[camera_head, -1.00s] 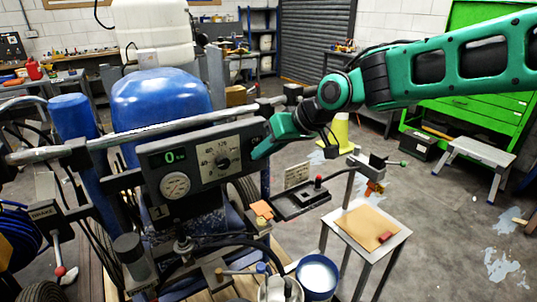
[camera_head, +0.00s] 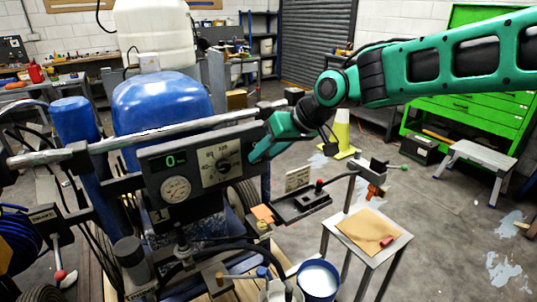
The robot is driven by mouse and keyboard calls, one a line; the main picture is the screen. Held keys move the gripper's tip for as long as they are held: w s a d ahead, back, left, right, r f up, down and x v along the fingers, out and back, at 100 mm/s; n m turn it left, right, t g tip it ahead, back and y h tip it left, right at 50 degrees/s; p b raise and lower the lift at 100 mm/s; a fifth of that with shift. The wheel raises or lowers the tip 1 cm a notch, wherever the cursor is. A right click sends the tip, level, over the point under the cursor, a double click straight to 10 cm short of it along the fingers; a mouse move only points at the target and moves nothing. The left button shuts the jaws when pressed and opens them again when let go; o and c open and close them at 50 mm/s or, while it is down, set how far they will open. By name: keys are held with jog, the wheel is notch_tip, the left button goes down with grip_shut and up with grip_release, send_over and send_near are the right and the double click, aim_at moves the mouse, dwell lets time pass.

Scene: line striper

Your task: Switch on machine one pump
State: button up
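Machine one is the striper with a blue tank (camera_head: 160,105) and a grey control panel (camera_head: 203,165) marked with a "1" below it. The panel has a green digital display (camera_head: 176,160) reading 0, a round gauge (camera_head: 175,190) and a black dial (camera_head: 224,166) with a number scale. A small black tray (camera_head: 300,205) with a red-topped switch or lever (camera_head: 319,184) sits right of the panel. My gripper (camera_head: 256,154) is at the panel's right edge, beside the dial. Its fingers are seen side-on, so I cannot tell whether they are open or touching the panel.
A small side table (camera_head: 370,235) with a tan sheet stands at the lower right. A paint bucket (camera_head: 318,278) is below the machine. A yellow cone (camera_head: 342,133), a green tool cabinet (camera_head: 470,110) and a step stool (camera_head: 468,155) stand behind. The floor at the right is mostly open.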

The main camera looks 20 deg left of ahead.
jog(key=v, duration=1)
jog(key=shift+d+r, duration=0.2)
jog(key=shift+r, duration=0.15)
